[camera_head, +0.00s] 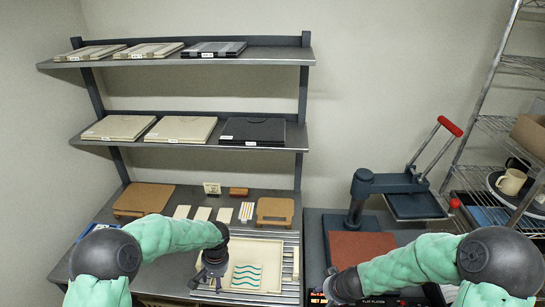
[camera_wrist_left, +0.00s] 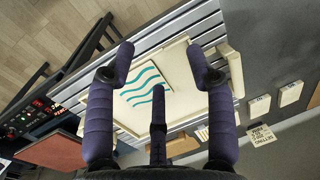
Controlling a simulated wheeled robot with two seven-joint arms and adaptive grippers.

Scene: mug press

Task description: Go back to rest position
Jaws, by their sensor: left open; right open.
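My left gripper (camera_head: 210,272) is over the left side of a cream tray (camera_head: 236,250) on the slatted bench. The tray holds a white sheet with teal wavy lines (camera_head: 247,276). In the left wrist view my left gripper (camera_wrist_left: 160,60) has its dark fingers spread and empty, with the tray (camera_wrist_left: 101,110) and the sheet (camera_wrist_left: 146,84) beyond them. My right gripper (camera_head: 342,287) is low in the head view, in front of the press; its fingers are mostly hidden, and I see nothing held.
The press (camera_head: 372,183) has a red pad (camera_head: 362,245) and a raised red-handled lever (camera_head: 450,126). A wire rack at right holds a cream mug (camera_head: 511,182). Shelves (camera_head: 190,139) with flat packs stand behind the bench. Brown boards (camera_head: 144,198) lie at the bench's back.

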